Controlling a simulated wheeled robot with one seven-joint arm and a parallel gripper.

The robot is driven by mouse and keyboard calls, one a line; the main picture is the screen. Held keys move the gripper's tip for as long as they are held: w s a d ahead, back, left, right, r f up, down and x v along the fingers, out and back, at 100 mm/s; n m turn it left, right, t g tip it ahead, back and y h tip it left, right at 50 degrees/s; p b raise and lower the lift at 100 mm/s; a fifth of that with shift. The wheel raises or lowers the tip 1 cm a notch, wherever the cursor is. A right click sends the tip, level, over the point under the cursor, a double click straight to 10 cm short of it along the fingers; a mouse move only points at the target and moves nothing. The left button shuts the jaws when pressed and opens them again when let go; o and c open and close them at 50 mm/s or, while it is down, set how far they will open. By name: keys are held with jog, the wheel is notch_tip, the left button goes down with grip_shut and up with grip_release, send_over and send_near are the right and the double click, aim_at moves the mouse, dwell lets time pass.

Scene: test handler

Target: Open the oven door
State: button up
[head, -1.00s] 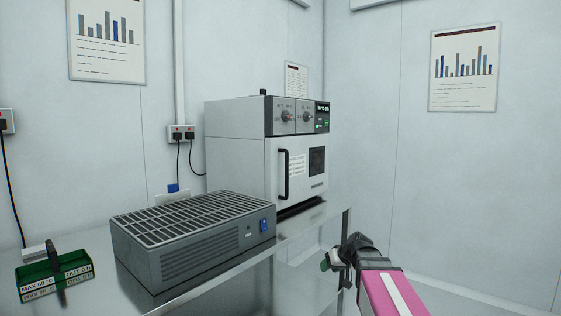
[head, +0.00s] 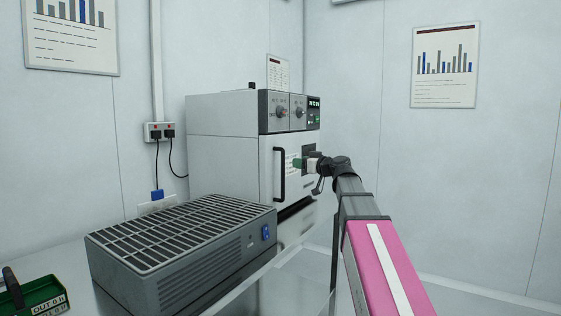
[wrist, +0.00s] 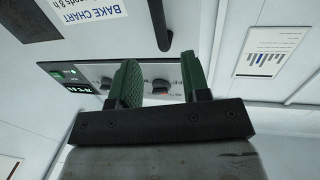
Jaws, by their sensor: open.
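The oven (head: 222,145) is a white box standing on the metal bench. Its front door (head: 267,160) is shut, with a black vertical handle (head: 279,176) towards its left side. My gripper (head: 297,163) is in front of the door, right of the handle in the head view, its green fingers pointing left. In the wrist view the two green fingers (wrist: 160,82) are apart with nothing held between them. The black handle (wrist: 160,24) shows at the top of that view, beyond the fingertips; I see no contact with it.
A grey vented unit (head: 180,250) sits on the bench in front of the oven, left of my arm. A green carrier (head: 35,297) is at the lower left. Control knobs (head: 282,112) are above the door. The floor right of the bench looks clear.

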jog(key=x, duration=1)
jog(key=shift+f, duration=0.15)
grip_shut()
